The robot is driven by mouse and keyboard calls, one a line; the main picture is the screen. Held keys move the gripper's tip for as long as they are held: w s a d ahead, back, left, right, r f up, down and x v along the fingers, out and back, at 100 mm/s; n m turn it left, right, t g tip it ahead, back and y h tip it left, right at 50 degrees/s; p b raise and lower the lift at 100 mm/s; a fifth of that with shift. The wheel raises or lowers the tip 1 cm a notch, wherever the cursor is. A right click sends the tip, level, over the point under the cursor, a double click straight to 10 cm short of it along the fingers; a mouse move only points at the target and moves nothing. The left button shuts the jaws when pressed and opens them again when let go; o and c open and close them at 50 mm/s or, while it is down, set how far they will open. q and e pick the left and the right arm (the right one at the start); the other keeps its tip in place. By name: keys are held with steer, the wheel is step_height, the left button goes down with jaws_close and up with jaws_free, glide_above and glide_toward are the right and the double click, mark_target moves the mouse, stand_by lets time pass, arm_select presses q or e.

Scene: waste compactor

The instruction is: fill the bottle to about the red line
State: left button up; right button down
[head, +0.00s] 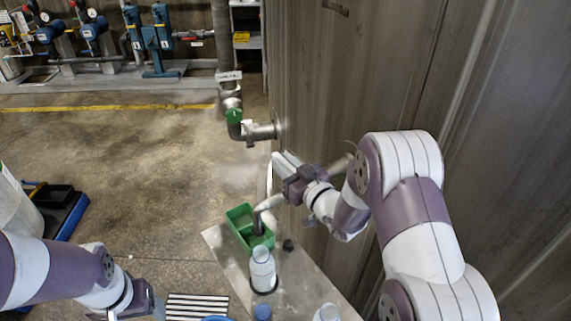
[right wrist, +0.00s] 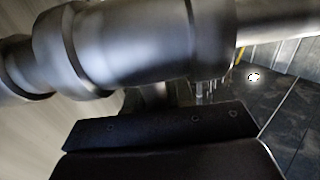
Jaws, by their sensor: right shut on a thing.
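A pale, see-through bottle (head: 262,272) stands upright on a grey metal bench (head: 307,283), just in front of a green tray (head: 240,217). No red line can be made out on it. A grey metal spout (head: 268,203) bends down over the green tray, behind the bottle. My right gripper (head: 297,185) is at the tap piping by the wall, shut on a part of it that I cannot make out. In the right wrist view, a thick grey metal fitting (right wrist: 150,45) lies right across the dark finger. My left gripper (head: 138,302) is low at the left, its jaws unclear.
A blue cap (head: 262,312) and another pale bottle (head: 327,314) show at the bottom edge. A small black thing (head: 288,245) sits on the bench. A wall pipe with a green valve (head: 234,116) juts out behind. The corrugated wall (head: 350,80) bounds the right; open floor lies left.

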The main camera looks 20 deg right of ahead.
steer(key=shift+f+n+g+y+b, duration=0.1)
steer(key=shift+n+g+y+b, duration=0.2)
steer(key=shift+n+y, duration=0.3)
steer(key=shift+a+n+g+y, duration=0.15)
steer(key=shift+n+g+y, duration=0.25)
steer(key=shift+y, duration=0.4)
steer(key=shift+s+a+n+g+y, duration=0.15)
steer(key=shift+a+n+g+y, duration=0.05)
steer(key=shift+n+g+y, duration=0.4)
steer(key=shift+s+a+n+g+y, duration=0.15)
steer(key=shift+n+g+y, duration=0.2)
steer(key=shift+y, duration=0.35)
steer(key=shift+r, duration=0.2)
steer(key=c, duration=1)
jaws_free()
steer(key=shift+c, duration=0.2)
